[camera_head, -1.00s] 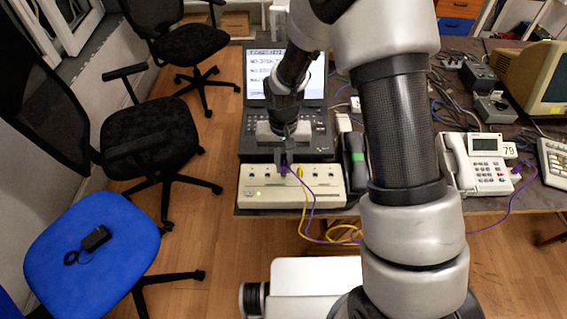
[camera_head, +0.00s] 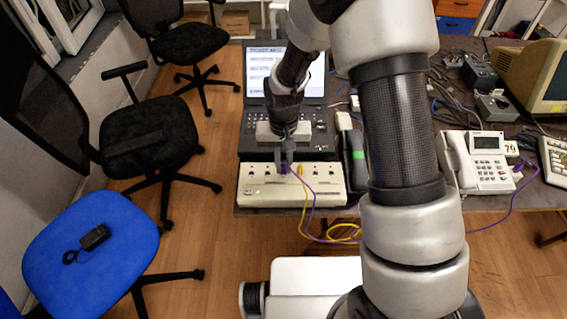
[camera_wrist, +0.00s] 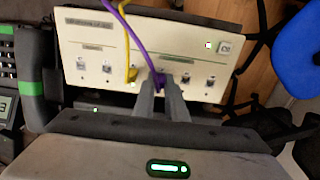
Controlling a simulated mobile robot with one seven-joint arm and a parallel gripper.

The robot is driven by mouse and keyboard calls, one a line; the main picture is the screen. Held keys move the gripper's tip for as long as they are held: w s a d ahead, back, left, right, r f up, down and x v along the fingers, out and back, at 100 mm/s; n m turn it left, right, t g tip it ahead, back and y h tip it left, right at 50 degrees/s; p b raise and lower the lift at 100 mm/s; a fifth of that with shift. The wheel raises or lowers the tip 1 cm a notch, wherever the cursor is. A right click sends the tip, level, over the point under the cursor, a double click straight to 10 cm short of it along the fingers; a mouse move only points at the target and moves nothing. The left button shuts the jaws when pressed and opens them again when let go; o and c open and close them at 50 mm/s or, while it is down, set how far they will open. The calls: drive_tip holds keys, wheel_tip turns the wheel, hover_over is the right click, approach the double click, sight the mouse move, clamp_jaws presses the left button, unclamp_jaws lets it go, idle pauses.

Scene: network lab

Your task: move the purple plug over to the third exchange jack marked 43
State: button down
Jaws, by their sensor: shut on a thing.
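The cream exchange box (camera_head: 292,196) lies at the table's front edge, with a row of several jacks; it fills the top of the wrist view (camera_wrist: 120,55). My gripper (camera_head: 285,163) is shut on the purple plug (camera_wrist: 159,80), at the third jack position from the left in the head view. I cannot tell whether the plug is fully seated. Its purple cable (camera_wrist: 134,35) runs off over the box. A yellow plug (camera_wrist: 131,75) sits in the neighbouring jack. The labels on the box are too small to read.
A laptop (camera_head: 287,80) stands behind the box. A dark handset with a green band (camera_head: 356,157) is close on its right. A white phone marked 79 (camera_head: 480,165) holds the purple cable's other end. A blue chair (camera_head: 90,250) stands left.

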drive_tip(key=shift+f+b, duration=0.3)
idle(0.5)
drive_tip(key=c, duration=1.7)
unclamp_jaws()
wheel_tip(320, 180, up, 18)
drive_tip(key=shift+f+p, duration=0.25)
drive_tip(key=shift+p, duration=0.65)
